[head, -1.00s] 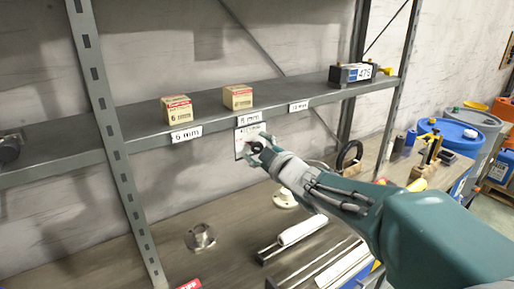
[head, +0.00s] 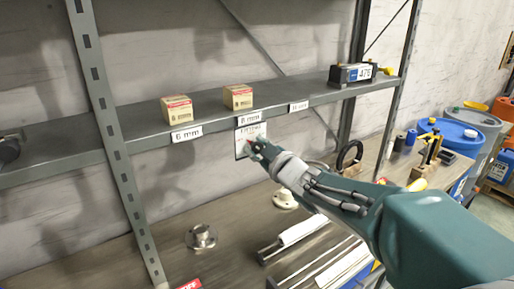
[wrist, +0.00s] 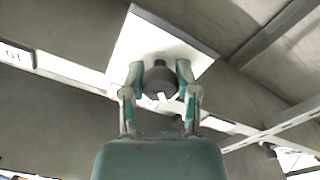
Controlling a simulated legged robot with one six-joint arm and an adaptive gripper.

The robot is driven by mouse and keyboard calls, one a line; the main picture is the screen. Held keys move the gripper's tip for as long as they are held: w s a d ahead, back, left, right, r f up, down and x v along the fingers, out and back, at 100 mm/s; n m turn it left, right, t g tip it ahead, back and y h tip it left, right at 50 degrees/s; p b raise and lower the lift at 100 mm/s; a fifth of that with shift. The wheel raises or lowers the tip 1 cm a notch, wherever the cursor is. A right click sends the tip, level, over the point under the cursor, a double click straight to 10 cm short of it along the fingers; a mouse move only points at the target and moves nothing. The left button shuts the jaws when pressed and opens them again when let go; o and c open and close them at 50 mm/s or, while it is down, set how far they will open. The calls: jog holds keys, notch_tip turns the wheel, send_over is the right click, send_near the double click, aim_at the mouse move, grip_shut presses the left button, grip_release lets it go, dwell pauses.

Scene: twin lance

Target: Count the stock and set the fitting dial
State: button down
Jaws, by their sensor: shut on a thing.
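The dial is a dark round knob (wrist: 160,80) with a pale pointer mark, mounted on a white plate (wrist: 150,45) in the wrist view. The plate (head: 243,134) hangs at the shelf's front edge under the 8 mm label (head: 249,118). My gripper (wrist: 158,82) has its two fingers closed on either side of the knob; in the head view it (head: 256,147) covers most of the dial. A 6 mm carton (head: 178,109) and an 8 mm carton (head: 238,97) stand on the shelf behind their labels. No carton shows behind the third label (head: 299,106).
The grey shelf (head: 140,118) runs above a workbench (head: 225,215) holding a metal flange (head: 201,237), a pale flange (head: 285,199) and rollers (head: 302,230). A device marked 476 (head: 353,75) sits at the shelf's right end. A shelf upright (head: 112,130) stands at left.

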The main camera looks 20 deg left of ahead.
jog(key=m, duration=0.4)
jog(key=shift+f+m, duration=0.1)
jog(key=shift+m, duration=0.2)
jog(key=m, duration=0.4)
dwell(0.3)
jog(key=shift+c, duration=1.7)
grip_release()
jog(key=v, duration=1.1)
jog(key=shift+s+d, duration=0.25)
jog(key=shift+s, duration=0.05)
